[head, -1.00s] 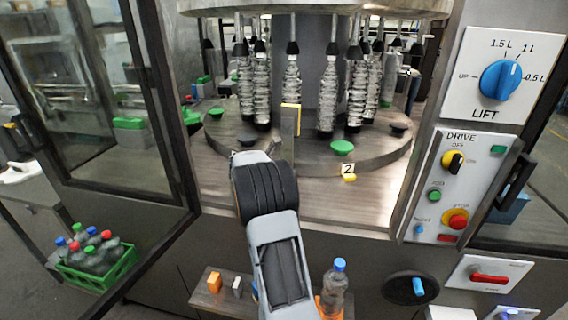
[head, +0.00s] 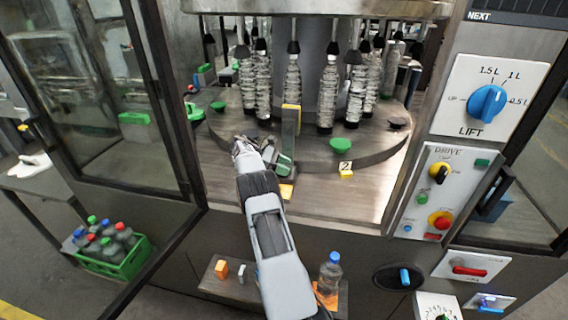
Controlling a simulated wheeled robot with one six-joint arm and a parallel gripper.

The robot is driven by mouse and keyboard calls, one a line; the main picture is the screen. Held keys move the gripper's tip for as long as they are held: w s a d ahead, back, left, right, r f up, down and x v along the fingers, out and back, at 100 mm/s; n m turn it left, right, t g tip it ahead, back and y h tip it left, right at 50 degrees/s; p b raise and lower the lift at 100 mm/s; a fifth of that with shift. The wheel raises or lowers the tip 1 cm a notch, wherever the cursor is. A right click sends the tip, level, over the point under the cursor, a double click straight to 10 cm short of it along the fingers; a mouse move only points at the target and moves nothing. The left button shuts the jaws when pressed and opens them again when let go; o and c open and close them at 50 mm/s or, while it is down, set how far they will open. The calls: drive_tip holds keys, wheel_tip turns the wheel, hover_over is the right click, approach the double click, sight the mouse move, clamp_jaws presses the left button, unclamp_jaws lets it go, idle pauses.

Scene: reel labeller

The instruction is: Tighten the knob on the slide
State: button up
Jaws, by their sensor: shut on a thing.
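The slide stands at the front of the round bottle table, with a tall narrow upright plate (head: 290,128) that has a yellow top edge. A yellow block (head: 286,192) shows low at its foot. My gripper (head: 281,164) is turned to the right at the foot of the upright, against the slide. It is shut on the knob there. The knob itself is hidden behind the gripper and wrist, so I cannot see how far it is turned.
Several clear bottles (head: 327,95) stand on the round table (head: 370,150) behind the slide. A yellow marker "2" (head: 346,169) is to the right. An open glass door (head: 100,120) is on the left. The control panel (head: 440,195) is on the right. A bottle (head: 330,273) stands on a low shelf.

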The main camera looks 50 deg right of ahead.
drive_tip(key=shift+m+g+y+p, duration=0.35)
drive_tip(key=shift+m+g+y, duration=0.15)
drive_tip(key=shift+m, duration=0.1)
drive_tip(key=o, duration=0.9)
drive_tip(key=shift+s+r, duration=0.1)
drive_tip(key=shift+r, duration=0.1)
